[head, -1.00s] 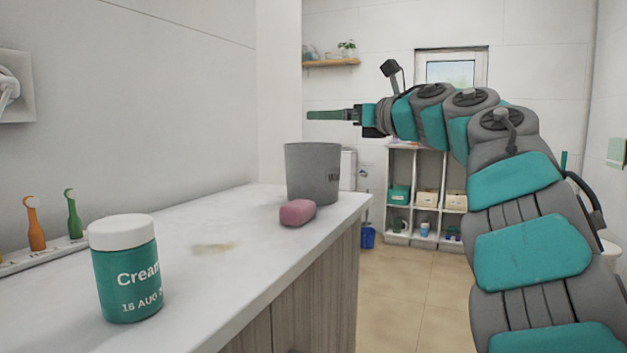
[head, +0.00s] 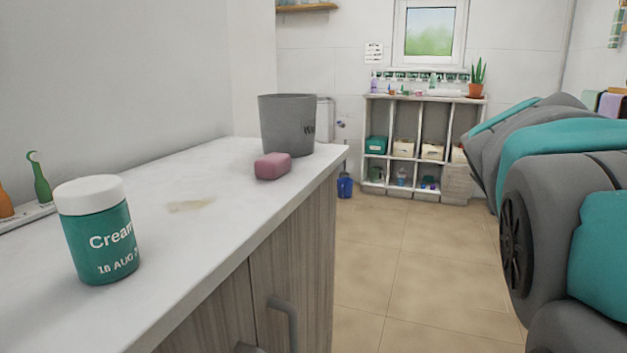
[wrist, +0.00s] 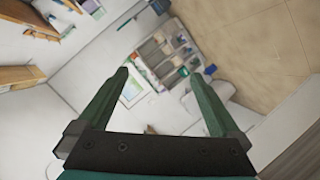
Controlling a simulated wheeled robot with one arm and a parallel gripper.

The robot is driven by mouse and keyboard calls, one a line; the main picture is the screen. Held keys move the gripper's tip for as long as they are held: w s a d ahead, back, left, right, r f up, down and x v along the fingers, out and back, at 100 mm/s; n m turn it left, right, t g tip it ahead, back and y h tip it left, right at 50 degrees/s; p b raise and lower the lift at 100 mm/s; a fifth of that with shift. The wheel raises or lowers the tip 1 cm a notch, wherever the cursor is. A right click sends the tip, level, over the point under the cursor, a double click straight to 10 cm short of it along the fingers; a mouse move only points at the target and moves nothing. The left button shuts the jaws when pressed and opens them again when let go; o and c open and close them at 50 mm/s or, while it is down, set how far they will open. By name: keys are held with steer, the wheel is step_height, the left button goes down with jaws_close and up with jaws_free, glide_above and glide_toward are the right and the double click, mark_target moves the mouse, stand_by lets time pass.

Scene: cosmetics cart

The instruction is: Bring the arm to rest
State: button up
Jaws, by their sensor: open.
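My arm is folded at the right edge of the head view, and its end is out of that picture. My gripper (wrist: 160,80) shows in the wrist view with its two green fingers wide apart and nothing between them. Beyond the fingers the wrist view shows the room tilted, with the shelf unit (wrist: 165,55) far off. The gripper touches nothing that I can see.
A white counter (head: 225,230) at left bears a cream jar (head: 97,232), a pink soap (head: 273,166) and a grey bin (head: 287,124). A cubby shelf (head: 411,98) and a blue bucket (head: 345,186) stand at the back. The tiled floor (head: 420,270) between is clear.

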steer(key=s+a+f+m+g+y, duration=0.1)
steer(key=s+a+f+g, duration=0.1)
steer(key=s+f, duration=0.45)
steer(key=s+a+f+m+g+y, duration=0.2)
steer(key=s+a+f+g, duration=0.1)
steer(key=f, duration=0.6)
steer(key=s+a+f+g+y, duration=0.1)
steer(key=s+a+f+g, duration=0.2)
steer(key=s, duration=0.6)
steer(key=s+a+f+g+y+p, duration=0.1)
steer(key=s+a+f+g+y, duration=0.1)
steer(key=s+a+f, duration=0.4)
steer(key=s+a+f+g+y, duration=0.1)
steer(key=s+a+f+g, duration=0.2)
steer(key=s, duration=1.1)
step_height(320, 180, down, 5)
steer(key=shift+a+f+g+y, duration=0.15)
steer(key=shift+a+g+y, duration=0.2)
steer(key=shift+a, duration=0.85)
